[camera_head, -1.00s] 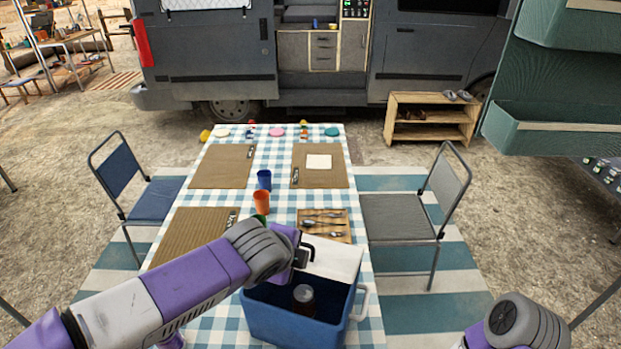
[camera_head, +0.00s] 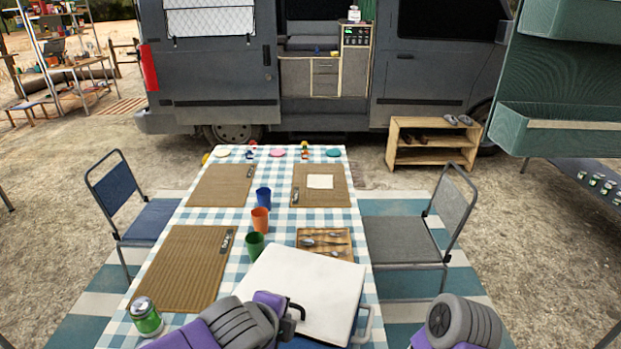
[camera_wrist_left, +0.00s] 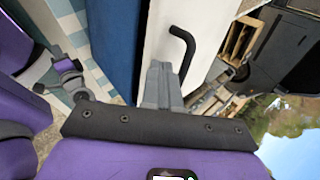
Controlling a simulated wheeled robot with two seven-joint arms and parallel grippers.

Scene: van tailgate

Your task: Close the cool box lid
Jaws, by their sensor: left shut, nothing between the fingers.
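The cool box lid (camera_head: 303,290) is a white panel at the near end of the table, and its top face shows broadly. It covers the opening of the blue cool box (camera_head: 310,343), so the inside is hidden. I cannot tell whether it is fully seated. My left gripper (camera_head: 289,323) is at the lid's near left side, by a black bent handle (camera_wrist_left: 183,45). In the left wrist view its grey fingers (camera_wrist_left: 163,72) are together and empty, close to the white lid and blue box wall (camera_wrist_left: 115,40). My right gripper is out of view; only its arm shows.
The checked table (camera_head: 330,160) holds placemats, several cups, a cutlery tray (camera_head: 325,242) and a green jar (camera_head: 146,318) at the near left. Chairs stand on both sides (camera_head: 130,200) (camera_head: 415,240). A grey carrying handle (camera_head: 363,325) sticks out right of the box.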

